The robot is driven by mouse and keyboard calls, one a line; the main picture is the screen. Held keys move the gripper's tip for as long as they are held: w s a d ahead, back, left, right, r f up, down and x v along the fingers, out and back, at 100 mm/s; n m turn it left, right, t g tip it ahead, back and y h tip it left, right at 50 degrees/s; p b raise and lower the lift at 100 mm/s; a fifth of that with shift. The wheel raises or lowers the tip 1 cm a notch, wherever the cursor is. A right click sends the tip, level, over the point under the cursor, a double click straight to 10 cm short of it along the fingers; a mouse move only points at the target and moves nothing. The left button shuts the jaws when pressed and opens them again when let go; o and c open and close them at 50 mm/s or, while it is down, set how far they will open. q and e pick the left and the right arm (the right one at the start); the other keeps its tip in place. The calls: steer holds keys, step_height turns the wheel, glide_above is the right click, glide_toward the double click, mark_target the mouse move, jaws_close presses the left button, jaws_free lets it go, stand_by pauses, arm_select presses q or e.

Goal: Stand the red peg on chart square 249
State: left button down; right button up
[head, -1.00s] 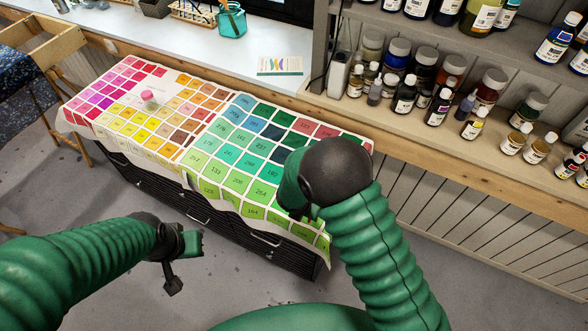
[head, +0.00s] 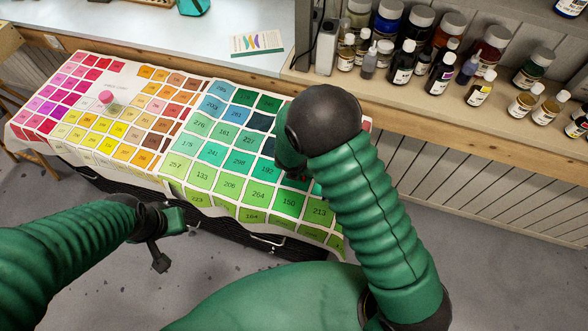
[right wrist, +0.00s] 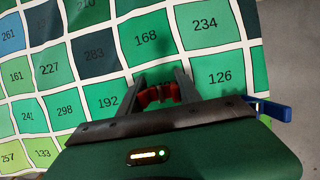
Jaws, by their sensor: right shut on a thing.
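The red peg (right wrist: 160,95) is between the fingers of my right gripper (right wrist: 162,92) in the right wrist view, low over the green squares between 168, 192 and 126. Whether it touches the chart I cannot tell. In the head view my right arm hides most of that gripper and the peg. The colour chart (head: 205,87) has numbered squares; I cannot read 249 on any of them. My left gripper (head: 172,228) is in front of the chart's near edge, apart from it; its finger opening is unclear.
A small pink-topped container (head: 106,98) stands on the chart's left part. A shelf of paint bottles (head: 440,75) is at the back right. A card (head: 257,43) lies on the pale counter (head: 150,25) behind. Grey floor (head: 60,220) is in front.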

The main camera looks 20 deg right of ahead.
steer(key=shift+a+f, duration=0.1)
steer(key=shift+w+a+f, duration=0.2)
steer(key=shift+w+a, duration=0.05)
steer(key=o, duration=1.3)
steer(key=shift+a, duration=0.1)
arm_select(q)
steer(key=shift+w+a+f, duration=0.15)
steer(key=shift+a, duration=0.2)
arm_select(e)
steer(key=shift+s+r, duration=0.1)
steer(key=shift+r, duration=0.05)
arm_select(q)
steer(key=shift+d, duration=0.1)
steer(key=shift+p, duration=0.35)
